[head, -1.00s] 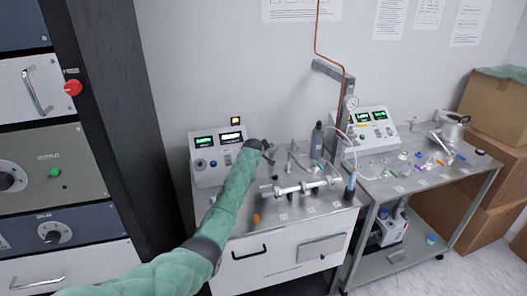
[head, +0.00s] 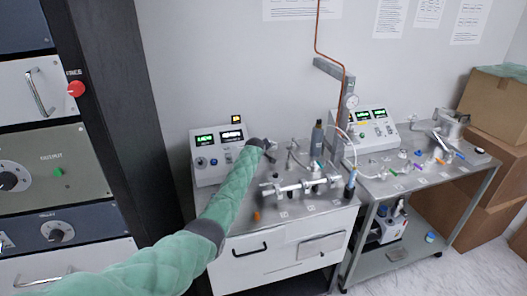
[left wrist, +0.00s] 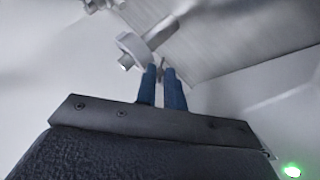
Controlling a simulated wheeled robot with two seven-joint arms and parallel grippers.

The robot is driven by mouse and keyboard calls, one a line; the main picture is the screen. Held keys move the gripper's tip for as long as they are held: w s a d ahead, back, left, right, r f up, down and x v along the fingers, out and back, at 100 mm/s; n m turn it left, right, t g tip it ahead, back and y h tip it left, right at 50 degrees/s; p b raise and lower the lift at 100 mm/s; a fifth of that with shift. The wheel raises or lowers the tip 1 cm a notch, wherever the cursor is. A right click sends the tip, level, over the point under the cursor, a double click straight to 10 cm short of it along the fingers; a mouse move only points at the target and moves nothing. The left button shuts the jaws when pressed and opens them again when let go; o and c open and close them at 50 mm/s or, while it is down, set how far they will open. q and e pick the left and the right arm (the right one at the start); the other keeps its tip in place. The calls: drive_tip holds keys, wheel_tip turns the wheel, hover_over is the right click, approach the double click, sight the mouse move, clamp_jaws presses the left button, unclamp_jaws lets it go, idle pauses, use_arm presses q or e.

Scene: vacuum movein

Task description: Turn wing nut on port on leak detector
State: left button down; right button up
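The leak detector is the white cabinet (head: 290,262) with a steel top and a sloped panel (head: 215,160) with green and white displays. My left gripper (head: 273,156) is over the left rear of that top, near the port fittings. In the left wrist view its two blue fingers (left wrist: 164,75) are close together with a narrow gap. A small grey piece (left wrist: 161,68) shows at the tips, and I cannot tell if it is the wing nut or if it is gripped. A pale round clamp (left wrist: 133,48) is just left of the tips. My right gripper is not in view.
A metal manifold (head: 295,186) and a dark bottle (head: 317,138) stand right of my gripper. A copper line (head: 316,40) drops to a post behind. A second steel bench (head: 425,180) with loose small parts is at right. A dark rack (head: 100,110) is at left.

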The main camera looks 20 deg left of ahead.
use_arm(q)
drive_tip(key=shift+f+b, duration=0.25)
drive_tip(key=shift+b, duration=0.2)
drive_tip(key=shift+h, duration=0.3)
drive_tip(key=shift+a+r+n+t+b, duration=0.1)
drive_tip(key=shift+r+n+t+b, duration=0.05)
drive_tip(key=shift+n+t+b, duration=0.2)
drive_tip(key=c, duration=1.6)
unclamp_jaws()
drive_tip(key=shift+o, duration=0.5)
drive_tip(key=shift+s, duration=0.1)
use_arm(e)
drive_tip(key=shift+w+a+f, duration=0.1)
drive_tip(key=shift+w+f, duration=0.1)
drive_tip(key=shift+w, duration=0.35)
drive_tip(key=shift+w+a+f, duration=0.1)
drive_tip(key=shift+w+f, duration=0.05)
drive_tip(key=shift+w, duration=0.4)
